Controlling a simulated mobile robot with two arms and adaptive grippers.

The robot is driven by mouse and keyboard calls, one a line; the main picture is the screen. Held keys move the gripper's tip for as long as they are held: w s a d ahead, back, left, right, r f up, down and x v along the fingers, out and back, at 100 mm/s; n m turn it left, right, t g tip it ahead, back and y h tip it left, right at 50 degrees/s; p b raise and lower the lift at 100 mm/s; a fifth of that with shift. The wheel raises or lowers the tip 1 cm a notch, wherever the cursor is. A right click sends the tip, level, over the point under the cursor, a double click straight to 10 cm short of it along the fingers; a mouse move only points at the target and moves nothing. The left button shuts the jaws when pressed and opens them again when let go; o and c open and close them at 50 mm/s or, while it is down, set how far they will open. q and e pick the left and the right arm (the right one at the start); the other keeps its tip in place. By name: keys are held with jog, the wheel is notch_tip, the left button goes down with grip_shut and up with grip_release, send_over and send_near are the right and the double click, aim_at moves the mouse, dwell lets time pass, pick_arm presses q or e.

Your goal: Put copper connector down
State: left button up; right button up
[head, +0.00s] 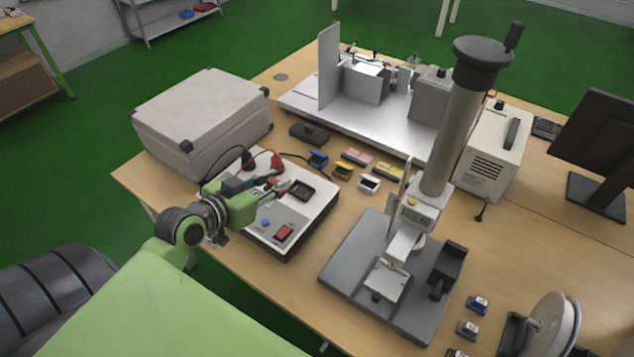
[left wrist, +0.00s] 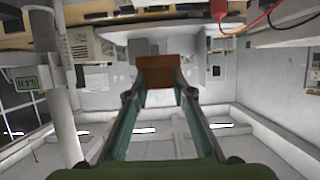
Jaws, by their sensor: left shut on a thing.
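My left gripper (head: 282,187) is over the white-topped test box (head: 322,207). It is shut on the copper connector, a brown block (left wrist: 155,71) between the two fingertips in the left wrist view. In the head view the connector is small and partly hidden by the fingers, and I cannot tell whether it touches the box. The box has a black square recess (head: 300,191) to the right of the fingertips, a red switch (head: 284,233) and a blue button (head: 265,223). My right gripper is not in view.
A red clip (head: 277,162) and a black cable are at the box's back edge. Several small connectors, including a white one (head: 369,183), lie to its right. A grey case (head: 200,107) stands at back left. A tall test stand (head: 447,130) rises on the right.

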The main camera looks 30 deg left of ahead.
pick_arm(q)
jog(key=w+a+f+p, duration=0.1)
jog(key=w+f+p, duration=0.15)
jog(key=w, duration=0.45)
send_over(301, 192)
notch_tip(301, 192, down, 6)
jog(key=shift+s+f+b, duration=0.15)
jog(key=shift+f+b, duration=0.05)
jog(key=shift+b, duration=0.25)
jog(key=shift+w+f, duration=0.3)
jog(key=shift+f, duration=0.1)
jog(key=shift+a+f, duration=0.1)
jog(key=shift+f, duration=1.45)
jog(key=shift+f+b, duration=0.6)
jog(key=shift+b, duration=0.2)
jog(key=o, duration=1.1)
jog(key=shift+s, duration=0.1)
jog(key=shift+f, duration=0.1)
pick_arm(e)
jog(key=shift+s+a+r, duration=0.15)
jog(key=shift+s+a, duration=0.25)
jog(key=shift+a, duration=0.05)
